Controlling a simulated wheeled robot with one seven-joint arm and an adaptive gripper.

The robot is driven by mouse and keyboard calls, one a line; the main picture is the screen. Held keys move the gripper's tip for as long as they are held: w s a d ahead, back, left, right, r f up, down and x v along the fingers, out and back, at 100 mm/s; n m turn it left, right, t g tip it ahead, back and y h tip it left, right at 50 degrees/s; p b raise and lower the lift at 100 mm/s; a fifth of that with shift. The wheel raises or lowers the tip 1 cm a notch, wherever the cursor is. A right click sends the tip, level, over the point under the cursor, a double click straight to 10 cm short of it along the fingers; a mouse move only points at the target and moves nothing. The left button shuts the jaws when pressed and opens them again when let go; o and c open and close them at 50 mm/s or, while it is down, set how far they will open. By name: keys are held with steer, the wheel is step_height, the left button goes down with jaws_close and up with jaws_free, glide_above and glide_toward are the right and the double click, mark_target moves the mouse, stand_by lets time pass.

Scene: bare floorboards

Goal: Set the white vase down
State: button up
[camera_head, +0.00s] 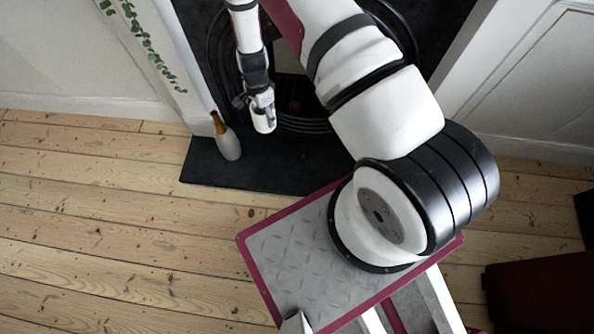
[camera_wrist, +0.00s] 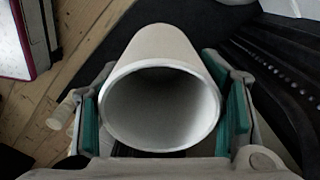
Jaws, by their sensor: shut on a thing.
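The white vase (camera_head: 263,117) is in my gripper (camera_head: 257,101), in front of the dark fireplace. In the wrist view the vase (camera_wrist: 160,50) is a pale tube with its open round mouth towards the camera. The teal pads of my gripper (camera_wrist: 162,112) lie on either side of it, shut on it. The vase appears over the black hearth slab (camera_head: 265,172). Its bottom end is hidden in the wrist view, and I cannot tell whether it touches the slab.
A grey bottle-shaped vase with a brownish neck (camera_head: 227,142) stands on the hearth's left part, left of the held vase. The black fireplace grate (camera_head: 310,124) is behind and right. Hanging greenery (camera_head: 146,42) is at upper left. Bare floorboards (camera_head: 110,225) lie clear at left.

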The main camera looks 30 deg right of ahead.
steer(key=s+f+m+b, duration=0.5)
steer(key=f+m, duration=0.1)
steer(key=f, duration=0.7)
steer(key=s+f+m+b, duration=0.4)
steer(key=f+m+b, duration=0.2)
steer(key=f, duration=0.8)
steer(key=s+f+m+b, duration=0.5)
steer(key=f+m, duration=0.1)
steer(key=f, duration=0.7)
steer(key=b, duration=0.8)
glide_above(278, 169)
steer(key=shift+a+f, duration=0.1)
steer(key=shift+f, duration=2.25)
steer(key=shift+f, duration=0.15)
steer(key=o, duration=1.4)
